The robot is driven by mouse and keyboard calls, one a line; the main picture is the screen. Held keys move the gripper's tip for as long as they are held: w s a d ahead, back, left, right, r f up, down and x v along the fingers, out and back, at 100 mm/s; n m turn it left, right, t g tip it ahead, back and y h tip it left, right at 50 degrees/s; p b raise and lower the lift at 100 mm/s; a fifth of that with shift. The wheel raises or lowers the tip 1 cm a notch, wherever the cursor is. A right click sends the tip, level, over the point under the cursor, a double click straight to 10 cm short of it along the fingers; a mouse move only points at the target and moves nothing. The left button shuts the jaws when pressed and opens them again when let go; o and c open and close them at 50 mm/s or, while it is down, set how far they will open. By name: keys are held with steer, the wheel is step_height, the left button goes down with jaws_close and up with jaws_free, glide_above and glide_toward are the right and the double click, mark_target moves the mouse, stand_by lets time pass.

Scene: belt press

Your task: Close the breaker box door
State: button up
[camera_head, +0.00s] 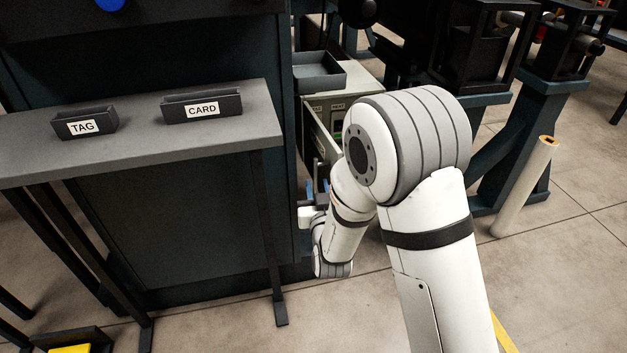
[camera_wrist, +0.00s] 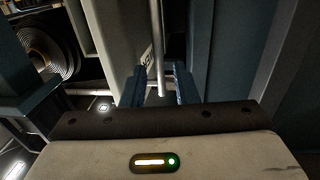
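The breaker box (camera_head: 348,104) is a pale grey-green cabinet behind my arm in the head view. Its door (camera_head: 320,138) stands open, swung out toward me, and my arm hides part of the box front. My gripper (camera_head: 318,188) is low at the door's near end, partly hidden. In the wrist view my gripper (camera_wrist: 160,72) shows two blue fingers standing apart. A thin grey upright bar (camera_wrist: 157,45) shows between them, with gaps on both sides. A pale panel (camera_wrist: 103,30), seemingly the door, is left of the fingers with a partly hidden label.
A dark tray (camera_head: 320,75) sits on the box. A dark machine panel (camera_head: 170,215) stands close left of my gripper, behind a grey shelf (camera_head: 130,128) with TAG and CARD bins. A pale roll (camera_head: 525,185) leans at the right.

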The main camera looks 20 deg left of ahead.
mark_target(315, 177)
steer(key=b+x, duration=0.1)
steer(key=x, duration=0.4)
jaws_close()
stand_by(0.4)
